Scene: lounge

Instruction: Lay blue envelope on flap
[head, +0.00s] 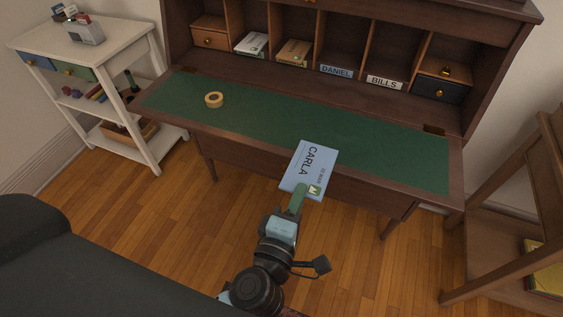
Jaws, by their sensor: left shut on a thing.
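My left gripper (300,191) is shut on the envelope's near edge. The envelope is at the front edge of the desk's fold-down flap, overlapping it in the picture; I cannot tell whether it touches. The flap (390,156) is open and has a green writing surface with a brown wooden border. My right gripper is not in view.
A tape roll (214,100) lies on the flap's left part. Pigeonholes behind hold envelopes (252,44) and labels "DANIEL" (337,71) and "BILLS" (384,82). A white shelf cart (110,60) stands left, a wooden shelf (512,215) right. The flap's right part is clear.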

